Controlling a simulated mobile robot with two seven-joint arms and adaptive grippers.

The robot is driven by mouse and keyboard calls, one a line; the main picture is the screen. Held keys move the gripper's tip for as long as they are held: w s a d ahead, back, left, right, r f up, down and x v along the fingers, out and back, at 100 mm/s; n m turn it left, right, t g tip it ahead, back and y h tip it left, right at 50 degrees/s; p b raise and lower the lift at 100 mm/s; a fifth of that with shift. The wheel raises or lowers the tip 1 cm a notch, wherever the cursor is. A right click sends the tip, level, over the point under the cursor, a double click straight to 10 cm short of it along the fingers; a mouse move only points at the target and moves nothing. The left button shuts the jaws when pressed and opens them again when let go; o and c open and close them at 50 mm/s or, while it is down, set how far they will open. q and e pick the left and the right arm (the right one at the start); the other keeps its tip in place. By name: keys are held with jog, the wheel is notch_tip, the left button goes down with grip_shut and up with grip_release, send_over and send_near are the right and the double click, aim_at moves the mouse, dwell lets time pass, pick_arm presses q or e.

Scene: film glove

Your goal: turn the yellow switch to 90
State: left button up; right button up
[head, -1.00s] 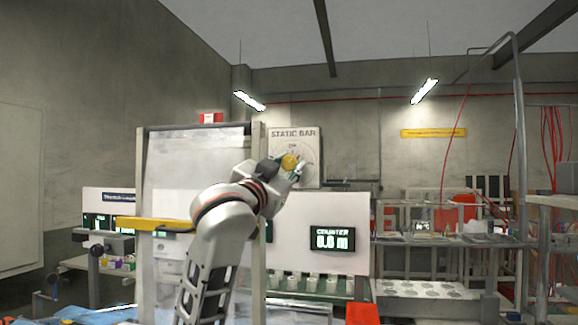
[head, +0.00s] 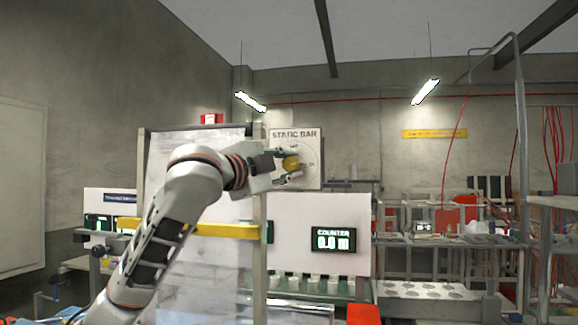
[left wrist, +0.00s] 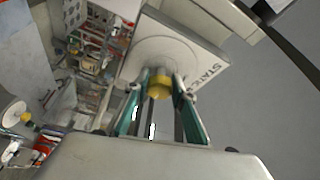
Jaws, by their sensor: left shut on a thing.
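The yellow switch (head: 291,163) is a round knob on the white STATIC BAR panel (head: 308,142), which has a dial scale around the knob. My left gripper (head: 290,165) reaches it from the left, with one finger above and one below the knob. In the left wrist view the yellow switch (left wrist: 159,84) sits between the two teal fingers of my left gripper (left wrist: 160,90), which is shut on it. The wrist view is rolled, so the panel lettering runs at a slant. The knob's exact pointer angle cannot be read. My right gripper is not in view.
A white board with a COUNTER display (head: 333,239) reading 0.0 m stands below the panel. A framed sheet with grey posts (head: 257,230) and a yellow bar (head: 228,230) stands close to my left arm. Shelves with equipment (head: 440,240) are at the right.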

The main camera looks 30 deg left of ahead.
pick_arm(q)
jog(key=shift+m, duration=0.4)
jog(key=o, duration=1.1)
jog(key=shift+s, duration=0.15)
jog(key=s, duration=0.4)
jog(key=s+a, duration=0.1)
jog(key=s, duration=0.2)
jog(key=s+f, duration=0.1)
jog(key=s, duration=0.3)
jog(key=shift+s+a, duration=0.3)
